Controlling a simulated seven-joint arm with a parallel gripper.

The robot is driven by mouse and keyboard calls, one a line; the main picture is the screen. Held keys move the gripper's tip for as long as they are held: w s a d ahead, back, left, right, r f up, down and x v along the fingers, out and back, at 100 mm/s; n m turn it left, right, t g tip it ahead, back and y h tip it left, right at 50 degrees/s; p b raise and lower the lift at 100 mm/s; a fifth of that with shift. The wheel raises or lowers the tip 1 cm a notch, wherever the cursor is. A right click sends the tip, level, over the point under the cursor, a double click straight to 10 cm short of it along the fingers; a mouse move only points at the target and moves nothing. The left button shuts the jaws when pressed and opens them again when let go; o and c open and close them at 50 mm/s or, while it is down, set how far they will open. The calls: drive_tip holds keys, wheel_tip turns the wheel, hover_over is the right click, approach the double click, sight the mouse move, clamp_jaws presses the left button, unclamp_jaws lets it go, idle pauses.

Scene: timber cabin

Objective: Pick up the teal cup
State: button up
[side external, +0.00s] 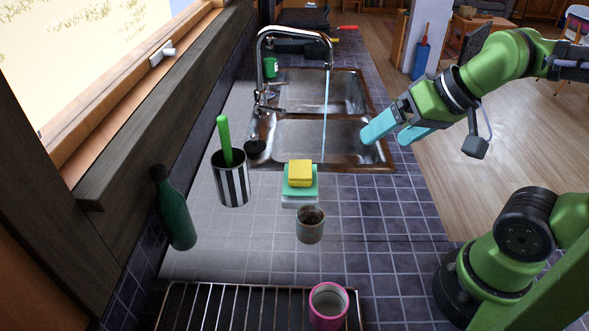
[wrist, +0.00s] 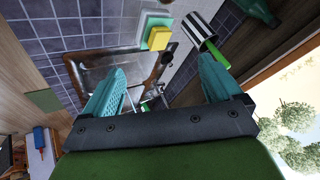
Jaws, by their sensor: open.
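A small grey-teal cup (side external: 310,226) with a brownish inside stands upright on the tiled counter, in front of the sponges in the side external view. It is the nearest match to a teal cup; I cannot make it out in the wrist view. My gripper (side external: 384,137) is open and empty, with teal fingers, above the right edge of the sink and away from the cup, farther back and to its right. In the wrist view my gripper (wrist: 160,66) shows its two fingers wide apart with nothing held between them.
Yellow sponge (side external: 300,172), striped holder (side external: 232,184) with a green-handled item, and green bottle (side external: 174,212) stand nearby. Water runs from the faucet (side external: 293,32) into the sink (side external: 300,140). Tiles right of the cup are clear.

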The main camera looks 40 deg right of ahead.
drive_tip(key=n+g+y, duration=0.1)
drive_tip(key=n+g, duration=0.3)
drive_tip(key=n, duration=0.8)
hover_over(306, 223)
drive_tip(key=s, duration=0.3)
wheel_tip(306, 223, down, 17)
drive_tip(key=shift+s+f, duration=0.1)
drive_tip(key=shift+x, duration=3.3)
drive_tip(key=shift+s, duration=0.1)
drive_tip(key=shift+c, duration=0.2)
